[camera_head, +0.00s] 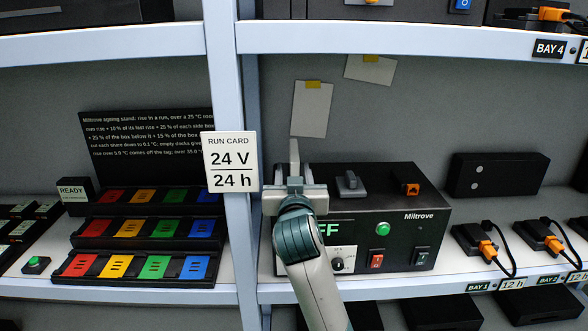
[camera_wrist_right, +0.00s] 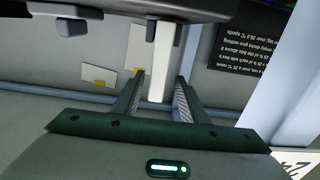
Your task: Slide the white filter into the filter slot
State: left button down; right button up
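A narrow pale strip, which looks like the white filter (camera_head: 294,152), stands upright just past my right gripper (camera_head: 294,184) in the head view, at the left end of the black Miltrove box (camera_head: 385,205). In the right wrist view, which is upside down, the white filter (camera_wrist_right: 163,50) runs from near the box's edge to between the two fingers of the right gripper (camera_wrist_right: 160,76). The fingers are apart, with a gap visible on each side of the strip. No filter slot can be made out. My left gripper is not in view.
A white shelf post (camera_head: 232,100) with a RUN CARD sign (camera_head: 230,162) stands left of the gripper. Racks of coloured modules (camera_head: 135,265) fill the left shelf. Orange-plugged units (camera_head: 488,247) sit at right. An upper shelf (camera_head: 400,38) runs overhead.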

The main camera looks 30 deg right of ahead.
jog(key=shift+w+d+p, duration=0.35)
jog(key=shift+w+p, duration=0.05)
jog(key=p+x, duration=0.1)
jog(key=x, duration=0.2)
jog(key=shift+d+p, duration=0.15)
jog(key=shift+p, duration=0.15)
jog(key=shift+w+d+f, duration=0.15)
jog(key=shift+w+d, duration=0.1)
jog(key=shift+w, duration=0.15)
grip_shut()
